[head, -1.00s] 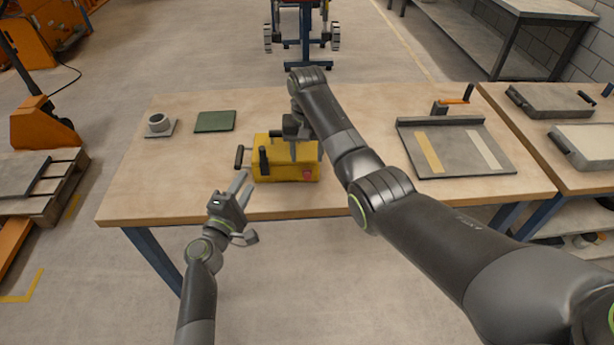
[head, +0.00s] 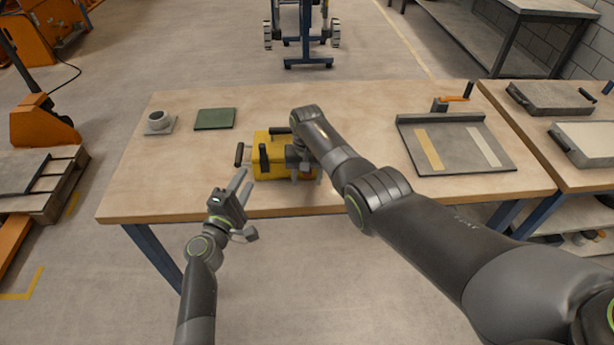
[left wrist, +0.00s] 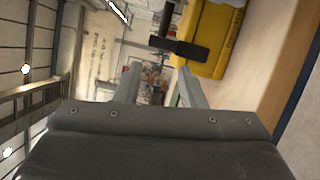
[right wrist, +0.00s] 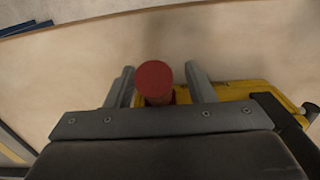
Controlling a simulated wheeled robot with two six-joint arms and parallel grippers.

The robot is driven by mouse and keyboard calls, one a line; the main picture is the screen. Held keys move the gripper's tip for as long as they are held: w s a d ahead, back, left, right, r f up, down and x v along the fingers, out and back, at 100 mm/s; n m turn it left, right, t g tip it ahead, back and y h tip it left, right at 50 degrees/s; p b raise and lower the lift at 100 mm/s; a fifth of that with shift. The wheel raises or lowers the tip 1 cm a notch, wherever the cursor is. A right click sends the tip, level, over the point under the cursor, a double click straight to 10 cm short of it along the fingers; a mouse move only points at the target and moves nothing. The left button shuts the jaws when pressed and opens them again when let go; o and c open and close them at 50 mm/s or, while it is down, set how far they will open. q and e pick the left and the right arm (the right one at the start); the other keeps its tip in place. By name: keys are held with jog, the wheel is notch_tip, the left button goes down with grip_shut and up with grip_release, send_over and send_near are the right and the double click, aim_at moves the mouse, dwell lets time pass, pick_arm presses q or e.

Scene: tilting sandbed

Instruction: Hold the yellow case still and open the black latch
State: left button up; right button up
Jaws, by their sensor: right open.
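The yellow case (head: 266,172) sits near the table's front edge, its right part hidden by my right arm. A black upright bar (head: 263,158) stands at its front, and a black-ended rod (head: 239,155) sticks out left; I cannot tell which is the latch. In the left wrist view a black T-shaped piece (left wrist: 180,48) is beyond the fingertips, beside the case. My left gripper (head: 243,178) is open and empty, short of the case. My right gripper (head: 306,175) is open at the case's right front. A red round knob (right wrist: 154,78) shows between its fingers; contact is unclear.
A green pad (head: 214,119) and a grey cup (head: 158,121) on a small plate lie at the back left. A grey tray (head: 460,150) with two strips lies to the right. The table (head: 190,185) is clear left of the case.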

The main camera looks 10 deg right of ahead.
grip_shut()
pick_arm(q)
jog(key=shift+c, duration=1.2)
jog(key=shift+w+a+f+m, duration=0.1)
jog(key=shift+w+m, duration=0.2)
jog(key=shift+w, duration=0.05)
jog(key=shift+c, duration=1.4)
jog(key=w+m+h, duration=0.1)
jog(key=w+a+m+g+h, duration=0.1)
jog(key=w+a+m+g, duration=0.1)
jog(key=w, duration=0.1)
jog(key=shift+a+f+h, duration=0.1)
jog(key=shift+a+h, duration=0.15)
jog(key=shift+h, duration=0.15)
grip_shut()
jog(key=shift+m+g+h, duration=0.6)
jog(key=shift+m+g, duration=0.2)
jog(key=shift+w+a+r, duration=0.35)
jog(key=shift+w+a, duration=0.4)
jog(key=shift+a, duration=0.15)
jog(key=shift+w+a+r, duration=0.3)
jog(key=shift+w+a, duration=0.4)
jog(key=shift+a, duration=0.15)
